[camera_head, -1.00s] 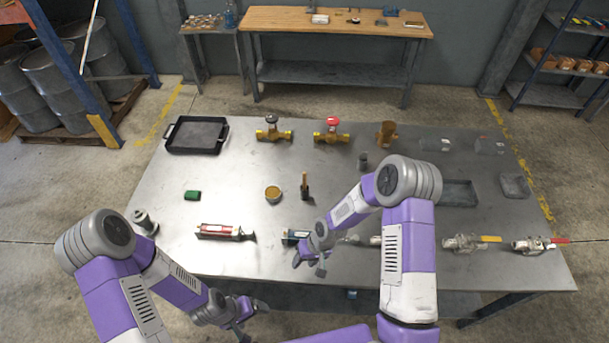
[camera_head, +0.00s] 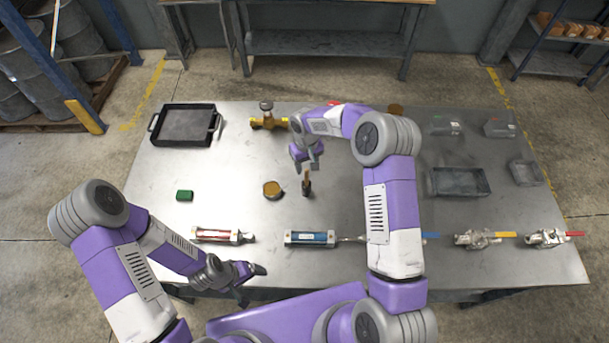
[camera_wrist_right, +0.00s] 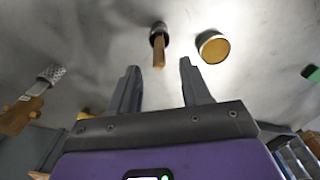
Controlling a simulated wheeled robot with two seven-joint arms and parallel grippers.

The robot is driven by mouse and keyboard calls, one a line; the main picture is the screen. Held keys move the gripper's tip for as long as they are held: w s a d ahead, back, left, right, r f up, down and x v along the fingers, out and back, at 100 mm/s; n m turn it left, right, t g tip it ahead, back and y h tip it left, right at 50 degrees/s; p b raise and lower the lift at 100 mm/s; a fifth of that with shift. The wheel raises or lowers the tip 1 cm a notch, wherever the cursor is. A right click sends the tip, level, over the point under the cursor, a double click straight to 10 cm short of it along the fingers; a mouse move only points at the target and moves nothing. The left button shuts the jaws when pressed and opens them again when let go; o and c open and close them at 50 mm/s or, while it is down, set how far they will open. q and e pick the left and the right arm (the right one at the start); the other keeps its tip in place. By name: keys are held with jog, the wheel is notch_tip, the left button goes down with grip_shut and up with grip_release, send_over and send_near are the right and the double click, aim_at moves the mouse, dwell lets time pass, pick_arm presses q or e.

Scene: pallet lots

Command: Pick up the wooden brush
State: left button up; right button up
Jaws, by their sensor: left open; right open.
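The wooden brush (camera_head: 307,183) stands on the metal table, its wooden handle pointing up and its dark end down. It also shows in the right wrist view (camera_wrist_right: 159,50), just beyond and between the fingertips. My right gripper (camera_head: 309,166) is open and empty, just above and behind the brush, apart from it as far as I can tell. Its two fingers show in the right wrist view (camera_wrist_right: 158,68). My left gripper (camera_head: 250,281) is open and empty near the table's front edge, far from the brush.
A round tin (camera_head: 272,190) stands close to the left of the brush.

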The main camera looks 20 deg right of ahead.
aim_at(307, 170)
pick_arm(q)
jog(key=shift+s+f, duration=0.2)
jog(key=shift+f, duration=0.2)
pick_arm(e)
jog(key=shift+s+f, duration=0.15)
jog(key=shift+f, duration=0.75)
pick_arm(q)
jog(key=shift+w+f+b, duration=0.1)
jog(key=shift+f+b, duration=0.7)
jog(key=shift+b, duration=0.15)
pick_arm(e)
notch_tip(307, 170, down, 4)
jog(key=shift+f, duration=0.25)
pick_arm(q)
jog(key=shift+r, duration=0.1)
pick_arm(e)
jog(key=shift+w, duration=0.2)
grip_shut()
